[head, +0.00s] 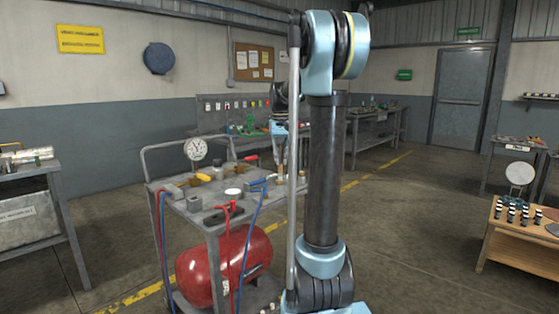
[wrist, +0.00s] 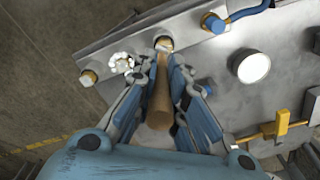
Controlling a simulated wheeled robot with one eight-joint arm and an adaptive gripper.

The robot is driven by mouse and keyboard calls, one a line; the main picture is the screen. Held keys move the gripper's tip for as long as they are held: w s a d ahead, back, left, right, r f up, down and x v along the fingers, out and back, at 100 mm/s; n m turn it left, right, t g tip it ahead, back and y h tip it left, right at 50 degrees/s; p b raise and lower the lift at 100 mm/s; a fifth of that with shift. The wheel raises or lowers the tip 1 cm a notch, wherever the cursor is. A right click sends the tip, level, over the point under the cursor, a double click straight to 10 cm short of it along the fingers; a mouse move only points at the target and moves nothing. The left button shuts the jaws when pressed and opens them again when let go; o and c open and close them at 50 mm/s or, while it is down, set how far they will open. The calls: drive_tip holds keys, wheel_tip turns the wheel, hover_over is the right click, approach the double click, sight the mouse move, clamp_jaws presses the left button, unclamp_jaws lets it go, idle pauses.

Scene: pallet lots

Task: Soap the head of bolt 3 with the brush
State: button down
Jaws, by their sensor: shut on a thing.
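My gripper (wrist: 160,76) is shut on a wooden-handled brush (wrist: 161,95), whose far end points to the top of the wrist view. Past it is a grey metal plate (wrist: 116,45) with a row of bolts. A bolt (wrist: 164,43) sits right at the brush's end; I cannot tell whether they touch. To its left, a bolt head (wrist: 122,63) is covered in white foam. The leftmost bolt (wrist: 88,76) looks bare. A blue hose fitting (wrist: 213,22) is at the right. No bolt numbers are readable. In the head view my gripper (head: 279,160) is over the cart, partly hidden by my arm.
The grey cart (head: 208,217) carries a dial gauge (head: 195,149), red and blue hoses and a red tank (head: 222,266) below. A white round dish (wrist: 250,66) and a yellow part (wrist: 283,123) lie right of the brush. A wooden bench (head: 530,245) stands at the right.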

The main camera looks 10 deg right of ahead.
drive_tip(key=shift+s+a, duration=0.2)
drive_tip(key=shift+a, duration=0.1)
drive_tip(key=shift+s+a, duration=0.1)
drive_tip(key=shift+a, duration=0.05)
drive_tip(key=shift+s+a, duration=0.15)
drive_tip(key=shift+a, duration=0.05)
idle(0.5)
drive_tip(key=shift+w+d, duration=0.25)
drive_tip(key=shift+d, duration=0.15)
drive_tip(key=shift+w+d, duration=0.15)
drive_tip(key=shift+d, duration=0.05)
idle(0.7)
drive_tip(key=shift+a, duration=0.25)
drive_tip(key=shift+s+a, duration=0.15)
drive_tip(key=shift+s, duration=0.1)
drive_tip(key=shift+s+a, duration=0.15)
drive_tip(key=shift+a, duration=0.05)
